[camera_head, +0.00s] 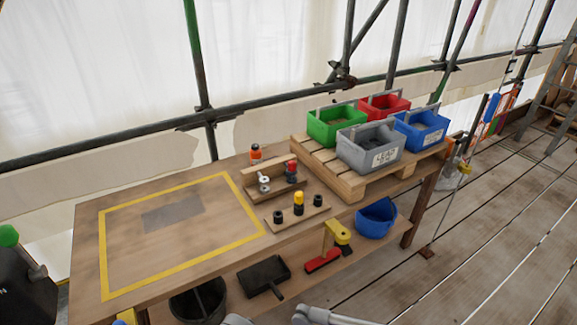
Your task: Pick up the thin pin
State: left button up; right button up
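A small wooden rack (274,189) on the workbench holds a silver-headed piece (264,183) and a red-topped dark piece (291,171). In front of it a wooden strip (288,222) carries a yellow-topped piece (299,203) between two short black pieces, the left one (278,217) and the right one (318,200). I cannot tell which of these, if any, is the thin pin. Neither gripper is in view; only pale grey parts, apparently of my arms, show at the bottom edge.
The workbench (120,262) has a clear area inside a yellow taped outline. A pallet (345,184) at its right carries green (318,128), red, grey (352,157) and blue bins. An orange-and-black bottle (255,153) stands behind the rack. A blue bucket (378,222) sits below.

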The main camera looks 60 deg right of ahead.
aim_at(291, 163)
jog(key=k+l+z, duration=0.15)
jog(key=z, duration=1.9)
jog(key=i+l+u, duration=0.15)
jog(key=i, duration=0.35)
jog(key=i+l+u, duration=0.1)
jog(key=i+l, duration=0.3)
jog(key=i+l+u, duration=0.15)
jog(key=i+l, duration=0.2)
jog(key=i, duration=0.25)
